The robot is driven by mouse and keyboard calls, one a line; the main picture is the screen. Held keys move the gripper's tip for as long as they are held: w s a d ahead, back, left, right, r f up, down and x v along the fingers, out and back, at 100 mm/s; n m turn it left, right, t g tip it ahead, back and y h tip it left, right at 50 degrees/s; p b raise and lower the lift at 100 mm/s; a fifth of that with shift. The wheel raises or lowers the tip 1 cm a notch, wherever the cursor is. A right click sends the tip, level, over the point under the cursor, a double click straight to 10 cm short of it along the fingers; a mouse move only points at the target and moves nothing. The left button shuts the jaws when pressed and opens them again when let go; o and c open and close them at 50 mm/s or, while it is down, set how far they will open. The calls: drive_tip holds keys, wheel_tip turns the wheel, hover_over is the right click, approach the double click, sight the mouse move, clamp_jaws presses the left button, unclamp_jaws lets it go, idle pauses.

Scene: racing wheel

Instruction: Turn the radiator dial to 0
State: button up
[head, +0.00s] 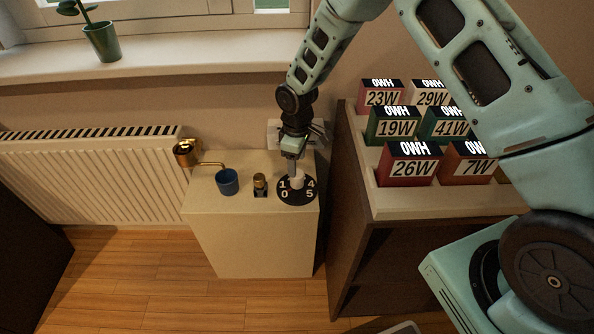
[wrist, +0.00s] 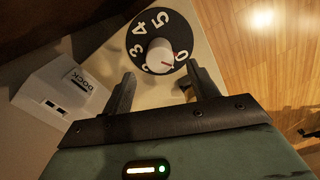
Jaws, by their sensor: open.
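The dial (head: 297,196) is a black disc with white numbers on top of the white cabinet. In the wrist view the dial (wrist: 149,29) has a pale round knob (wrist: 160,52) at its centre. A red mark on the knob faces lower right, near the 0; I cannot tell if they line up exactly. My gripper (head: 292,164) points down above the dial and hides part of it in the head view. In the wrist view my gripper (wrist: 160,71) is open, its fingers apart with the knob seen beyond the gap between the tips. Nothing is held.
A blue mug (head: 228,183) and a small dark bottle (head: 260,185) stand left of the dial. A white dock box (wrist: 62,92) is behind it. A brown shelf (head: 345,215) with several labelled boxes is at right. The white radiator (head: 90,180) with a brass valve (head: 187,152) is left.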

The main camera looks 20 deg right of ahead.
wheel_tip(320, 180, up, 11)
drive_tip(key=shift+f+p, duration=0.15)
drive_tip(key=shift+p, duration=0.25)
